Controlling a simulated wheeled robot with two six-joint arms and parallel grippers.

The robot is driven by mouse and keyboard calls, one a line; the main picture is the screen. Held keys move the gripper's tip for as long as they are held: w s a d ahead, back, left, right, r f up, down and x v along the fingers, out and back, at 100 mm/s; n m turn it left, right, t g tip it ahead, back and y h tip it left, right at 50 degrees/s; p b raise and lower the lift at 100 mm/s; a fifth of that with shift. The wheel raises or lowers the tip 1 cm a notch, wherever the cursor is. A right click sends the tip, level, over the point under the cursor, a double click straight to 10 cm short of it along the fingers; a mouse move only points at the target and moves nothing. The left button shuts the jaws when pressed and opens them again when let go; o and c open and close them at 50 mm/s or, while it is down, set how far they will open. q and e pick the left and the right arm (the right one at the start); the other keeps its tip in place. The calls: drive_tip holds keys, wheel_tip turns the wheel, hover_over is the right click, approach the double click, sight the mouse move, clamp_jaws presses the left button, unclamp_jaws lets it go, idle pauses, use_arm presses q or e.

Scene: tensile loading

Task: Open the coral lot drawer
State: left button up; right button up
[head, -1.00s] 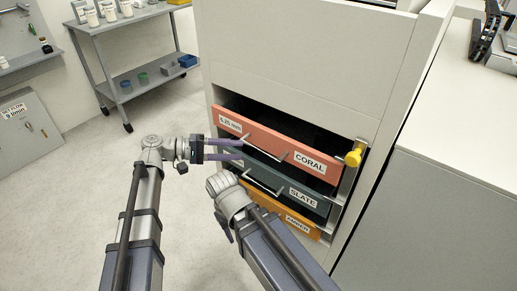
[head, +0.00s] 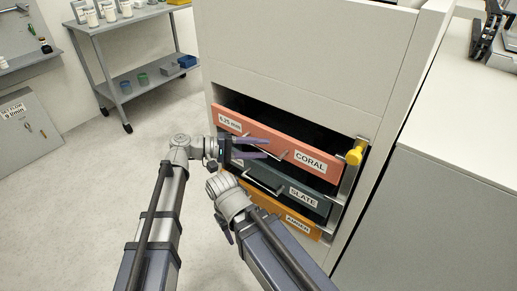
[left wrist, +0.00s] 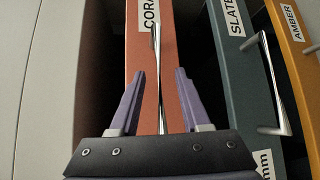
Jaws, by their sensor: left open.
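The coral drawer (head: 255,133) is the top one of the stack, with a salmon front and a CORAL label. Its front stands out from the cabinet, with a dark gap above and behind it. Its silver bar handle (head: 280,158) also shows in the left wrist view (left wrist: 156,60). My left gripper (head: 268,148) is open at the coral front; in the left wrist view its purple fingers (left wrist: 160,72) lie on either side of the handle. My right gripper (head: 222,228) is low, in front of the lower drawers, mostly hidden behind its own wrist.
The slate drawer (head: 300,197) and amber drawer (head: 310,230) sit below, with their own handles. A yellow knob (head: 354,157) is at the coral drawer's right end. A grey cabinet (head: 440,210) stands at right. A wheeled cart (head: 125,25) is at the back left.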

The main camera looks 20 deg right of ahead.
use_arm(q)
clamp_jaws()
idle(0.3)
idle(1.1)
